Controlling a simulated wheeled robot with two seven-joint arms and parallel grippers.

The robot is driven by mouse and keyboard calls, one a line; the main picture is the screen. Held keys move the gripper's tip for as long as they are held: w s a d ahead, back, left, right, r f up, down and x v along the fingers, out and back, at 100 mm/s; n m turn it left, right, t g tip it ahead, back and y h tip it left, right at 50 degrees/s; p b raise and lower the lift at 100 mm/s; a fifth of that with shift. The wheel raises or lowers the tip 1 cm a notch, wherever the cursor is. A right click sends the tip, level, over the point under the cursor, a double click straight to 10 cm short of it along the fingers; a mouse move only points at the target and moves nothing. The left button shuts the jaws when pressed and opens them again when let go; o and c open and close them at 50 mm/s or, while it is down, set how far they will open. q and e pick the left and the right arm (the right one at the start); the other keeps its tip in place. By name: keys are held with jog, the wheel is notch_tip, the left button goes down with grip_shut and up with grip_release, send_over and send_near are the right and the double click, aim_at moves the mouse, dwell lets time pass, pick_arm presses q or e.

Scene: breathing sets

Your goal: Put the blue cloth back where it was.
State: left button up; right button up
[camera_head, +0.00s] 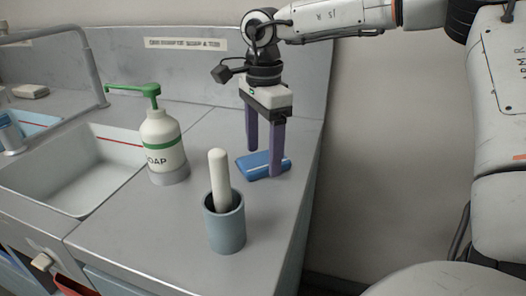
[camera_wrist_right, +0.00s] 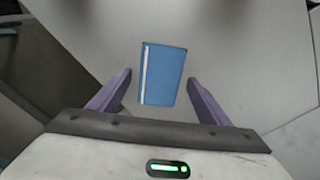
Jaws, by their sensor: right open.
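The blue cloth (camera_head: 257,165) lies folded and flat on the grey counter, near its right end and beside the soap bottle. My right gripper (camera_head: 264,163) is above it, pointing down, with its two purple fingers open. In the head view one finger stands behind the cloth and the other in front of its right part. In the right wrist view the blue cloth (camera_wrist_right: 163,74) shows between and beyond the open fingers (camera_wrist_right: 160,82), with a white stripe along its left edge. I see no finger closed on it. My left gripper is not in view.
A soap bottle (camera_head: 161,140) with a green pump stands left of the cloth. A blue-grey cup (camera_head: 224,226) holding a white rod (camera_head: 219,180) stands in front. A sink (camera_head: 70,170) with a tap (camera_head: 95,65) is at left. The counter ends at right.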

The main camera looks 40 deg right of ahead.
aim_at(263, 159)
notch_tip(263, 159, up, 11)
jog(key=p, duration=0.1)
jog(key=shift+r, duration=0.15)
dwell(0.5)
